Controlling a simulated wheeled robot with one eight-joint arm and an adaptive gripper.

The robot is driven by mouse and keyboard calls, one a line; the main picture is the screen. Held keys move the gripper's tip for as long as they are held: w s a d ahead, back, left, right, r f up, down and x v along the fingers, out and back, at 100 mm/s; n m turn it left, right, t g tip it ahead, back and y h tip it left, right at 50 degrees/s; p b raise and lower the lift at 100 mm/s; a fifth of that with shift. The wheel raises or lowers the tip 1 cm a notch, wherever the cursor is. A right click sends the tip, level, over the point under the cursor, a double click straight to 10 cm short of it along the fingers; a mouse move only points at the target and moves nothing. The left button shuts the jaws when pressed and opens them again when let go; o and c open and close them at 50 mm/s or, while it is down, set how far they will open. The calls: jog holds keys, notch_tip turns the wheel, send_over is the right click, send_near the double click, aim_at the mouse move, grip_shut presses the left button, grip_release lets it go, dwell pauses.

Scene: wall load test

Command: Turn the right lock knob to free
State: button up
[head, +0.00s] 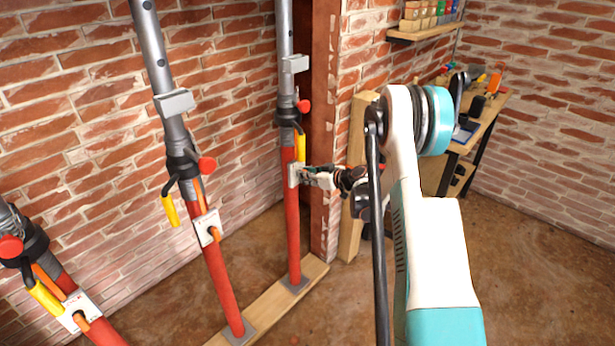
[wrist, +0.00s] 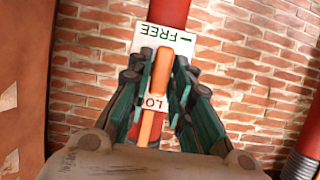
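The right lock knob (wrist: 164,70) is an orange lever on a white plate (wrist: 185,42) marked FREE and LO, the rest of that word hidden. FREE reads upside down in the wrist view. In the head view the plate (head: 293,175) is on the right red-and-grey prop (head: 293,230). My gripper (wrist: 163,75) is at the plate, its dark fingers on either side of the knob. Whether both fingers touch it is unclear. An orange strip (wrist: 151,127) runs along the prop below the knob in the wrist view. In the head view my gripper (head: 306,174) hides the knob.
Two similar props (head: 222,275) (head: 70,285) stand to the left, with yellow handles and red balls. A wooden post (head: 357,170) and a brick pillar are close beside the right prop. A workbench (head: 478,130) stands at the back right. The floor (head: 540,270) at right is clear.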

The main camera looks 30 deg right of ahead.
grip_shut()
jog(key=shift+w+d+f+m+t+y, duration=0.1)
jog(key=shift+d+f+m+y, duration=0.1)
jog(key=shift+m+y, duration=1.55)
jog(key=shift+d+f+m+t+y, duration=0.15)
jog(key=shift+m+y, duration=0.55)
jog(key=shift+m, duration=2)
jog(key=shift+w+d+f+m+t+y, duration=0.1)
jog(key=shift+d+f+m+y, duration=0.15)
jog(key=shift+m+y, duration=1.5)
jog(key=shift+m+h, duration=0.5)
jog(key=shift+m, duration=0.1)
jog(key=o, duration=0.8)
grip_release()
jog(key=shift+c, duration=0.2)
jog(key=shift+a, duration=0.1)
